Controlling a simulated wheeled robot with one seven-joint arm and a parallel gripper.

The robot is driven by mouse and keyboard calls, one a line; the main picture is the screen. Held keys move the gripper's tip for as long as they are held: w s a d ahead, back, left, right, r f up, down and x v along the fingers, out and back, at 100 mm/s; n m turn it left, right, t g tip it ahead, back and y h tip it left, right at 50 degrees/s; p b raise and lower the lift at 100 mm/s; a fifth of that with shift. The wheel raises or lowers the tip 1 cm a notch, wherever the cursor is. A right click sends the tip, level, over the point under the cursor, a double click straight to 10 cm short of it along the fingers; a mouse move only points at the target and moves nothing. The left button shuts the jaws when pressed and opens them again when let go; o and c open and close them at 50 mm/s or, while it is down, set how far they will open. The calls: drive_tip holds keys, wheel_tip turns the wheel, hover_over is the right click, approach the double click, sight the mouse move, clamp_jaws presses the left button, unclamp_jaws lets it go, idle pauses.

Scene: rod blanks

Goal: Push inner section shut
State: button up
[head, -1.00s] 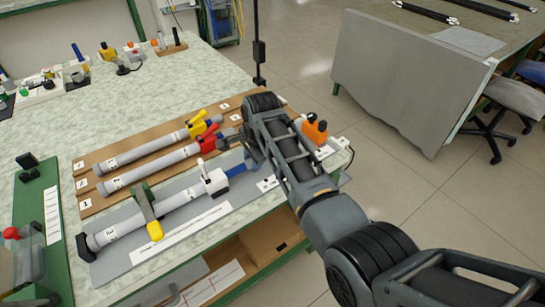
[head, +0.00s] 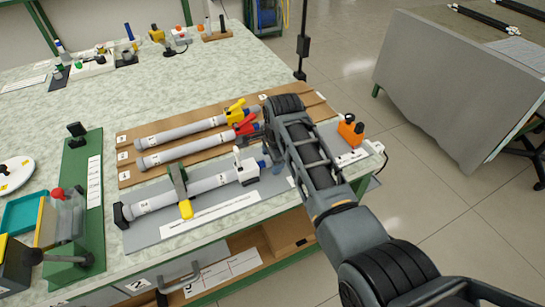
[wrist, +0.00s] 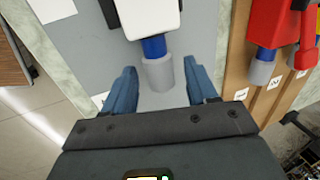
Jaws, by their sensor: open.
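A telescoping rod lies on a grey mat (head: 150,236): a thick grey outer tube (head: 210,184), a white clamp (head: 247,171) at its right end, and a blue inner section (head: 262,163). In the wrist view the short blue part (wrist: 154,46) sticks out of the white clamp (wrist: 148,15) and ends in a grey cylinder tip (wrist: 158,73). My gripper (wrist: 162,88) is open, its blue fingers on either side of the tip, with visible gaps beside it. Whether the palm touches the tip I cannot tell. In the head view my arm partly hides this end.
Two more rods with yellow (head: 236,113) and red (head: 245,126) clamps lie on brown boards behind. An orange item (head: 350,129) stands right of my arm. An open shelf lies below the table edge.

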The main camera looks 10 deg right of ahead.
drive_tip(key=v, duration=0.7)
drive_tip(key=shift+s+r, duration=0.15)
drive_tip(key=shift+r, duration=0.2)
drive_tip(key=shift+s, duration=0.1)
idle(0.9)
